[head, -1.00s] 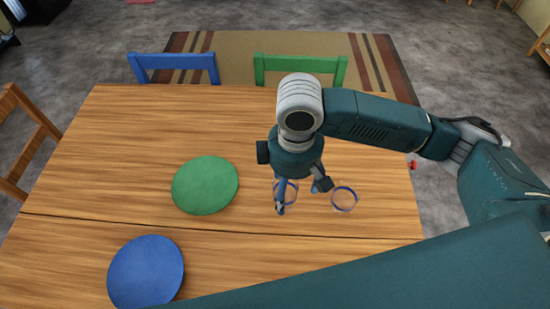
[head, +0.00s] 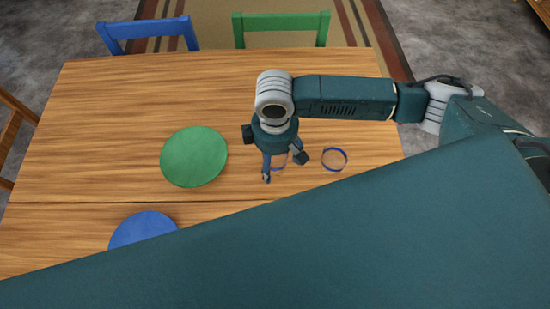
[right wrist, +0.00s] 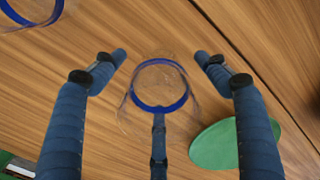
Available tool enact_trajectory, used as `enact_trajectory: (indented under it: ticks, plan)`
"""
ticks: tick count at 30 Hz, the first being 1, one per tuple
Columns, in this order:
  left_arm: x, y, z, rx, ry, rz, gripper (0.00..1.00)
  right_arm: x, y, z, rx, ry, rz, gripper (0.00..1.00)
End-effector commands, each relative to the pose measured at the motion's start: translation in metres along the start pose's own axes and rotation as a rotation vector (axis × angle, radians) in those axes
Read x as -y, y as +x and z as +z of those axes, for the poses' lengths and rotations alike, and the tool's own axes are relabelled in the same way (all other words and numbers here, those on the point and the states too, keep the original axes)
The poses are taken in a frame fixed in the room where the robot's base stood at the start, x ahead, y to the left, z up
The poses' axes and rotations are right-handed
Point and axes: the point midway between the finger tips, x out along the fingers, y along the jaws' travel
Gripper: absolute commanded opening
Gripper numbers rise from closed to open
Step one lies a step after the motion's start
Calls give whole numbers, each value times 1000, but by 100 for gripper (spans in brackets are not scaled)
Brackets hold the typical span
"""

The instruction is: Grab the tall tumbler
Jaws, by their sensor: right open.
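Two clear glasses with blue rims stand on the table. One glass (head: 281,164) is at my right gripper (head: 285,168), partly hidden by its fingers in the head view. In the right wrist view this glass (right wrist: 160,88) lies between the two side fingers of the right gripper (right wrist: 160,58), with gaps on both sides; a third finger overlaps its near side. The gripper is open. The other glass (head: 334,159) stands to the right, and shows at the upper left of the right wrist view (right wrist: 33,10). I cannot tell which is taller. My left gripper is out of view.
A green round plate (head: 194,156) lies left of the gripper, and a blue round plate (head: 142,228) is partly covered by my own arm. The wooden table (head: 110,100) is clear at the back left. Blue (head: 150,32) and green (head: 281,24) chairs stand behind it.

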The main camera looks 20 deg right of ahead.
Motion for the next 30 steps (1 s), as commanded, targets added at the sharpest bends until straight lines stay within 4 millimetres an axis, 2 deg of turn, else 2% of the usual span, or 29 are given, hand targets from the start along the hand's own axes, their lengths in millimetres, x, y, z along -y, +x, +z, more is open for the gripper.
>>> enact_trajectory:
  ticks: [3,10,15,18,30]
  plan:
    - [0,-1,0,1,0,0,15,0,8,0,-1,-1,1,74]
    - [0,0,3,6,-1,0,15,0,9,0,-1,-1,1,72]
    - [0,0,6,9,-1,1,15,0,8,0,-1,-1,1,38]
    - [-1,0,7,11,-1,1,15,0,8,0,-1,-1,1,21]
    - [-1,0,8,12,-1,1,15,0,4,-1,-3,-1,1,21]
